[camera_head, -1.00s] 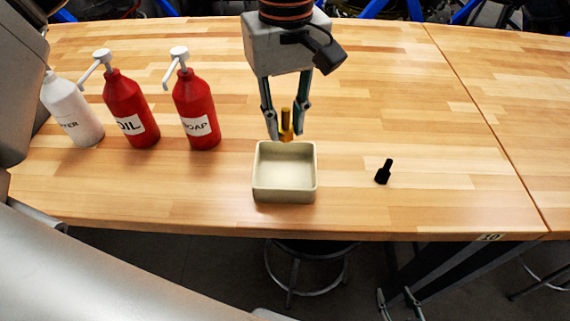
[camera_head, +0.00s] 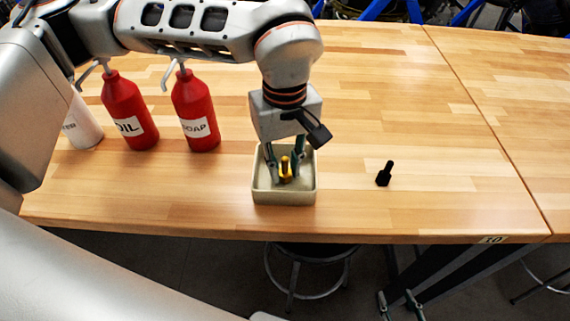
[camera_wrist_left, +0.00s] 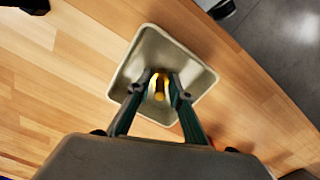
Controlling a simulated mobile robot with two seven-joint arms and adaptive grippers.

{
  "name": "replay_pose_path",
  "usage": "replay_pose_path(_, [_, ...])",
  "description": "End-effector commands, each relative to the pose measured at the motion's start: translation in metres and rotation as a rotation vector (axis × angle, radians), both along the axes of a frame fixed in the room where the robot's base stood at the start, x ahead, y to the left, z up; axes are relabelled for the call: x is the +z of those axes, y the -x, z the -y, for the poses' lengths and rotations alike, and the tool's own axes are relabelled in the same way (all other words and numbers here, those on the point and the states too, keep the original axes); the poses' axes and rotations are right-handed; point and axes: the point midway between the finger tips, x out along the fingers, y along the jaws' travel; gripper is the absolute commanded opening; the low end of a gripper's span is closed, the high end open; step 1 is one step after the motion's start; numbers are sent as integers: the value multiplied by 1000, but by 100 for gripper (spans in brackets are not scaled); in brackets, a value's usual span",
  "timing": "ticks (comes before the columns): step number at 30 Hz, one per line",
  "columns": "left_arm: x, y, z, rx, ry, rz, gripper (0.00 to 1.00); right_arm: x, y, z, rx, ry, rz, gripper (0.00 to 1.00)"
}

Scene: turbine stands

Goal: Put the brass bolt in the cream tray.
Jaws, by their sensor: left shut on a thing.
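The brass bolt (camera_head: 286,168) is upright between the fingers of my left gripper (camera_head: 285,174), which is shut on it. The fingertips and bolt are down inside the cream tray (camera_head: 285,198), within its walls. In the left wrist view the bolt (camera_wrist_left: 159,90) shows end-on over the floor of the tray (camera_wrist_left: 196,88), between the fingertips (camera_wrist_left: 157,88). I cannot tell whether the bolt touches the floor. My right gripper (camera_head: 399,299) is below the table's front edge, its fingers apart and empty.
Two red pump bottles, OIL (camera_head: 130,112) and SOAP (camera_head: 196,115), and a white bottle (camera_head: 83,128) stand at the left. The wooden table (camera_head: 450,140) is clear at the right.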

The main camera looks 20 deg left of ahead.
Motion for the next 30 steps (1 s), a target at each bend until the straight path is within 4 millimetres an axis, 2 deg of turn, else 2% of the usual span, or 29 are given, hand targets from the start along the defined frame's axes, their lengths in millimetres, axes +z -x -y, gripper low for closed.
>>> replay_pose_path(6, [-4,0,0,0,0,0,0,-2,0,0,0,1,-1,40])
replay_pose_path(7, [-4,0,0,0,0,0,26,-2,0,0,1,1,0,40])
replay_pose_path(9, [-3,0,0,0,0,0,37,-1,0,0,0,1,0,40])
replay_pose_path(18, [-2,0,0,0,0,0,37,0,-1,0,0,2,2,40])
replay_pose_path(22, [5,-1,0,0,0,3,37,3,-2,0,0,0,4,40])
replay_pose_path(26, [24,-1,0,0,1,6,37,3,-2,0,0,-1,5,40])
replay_pose_path(30, [54,-1,0,0,1,6,37,4,-2,0,-1,-3,5,40])
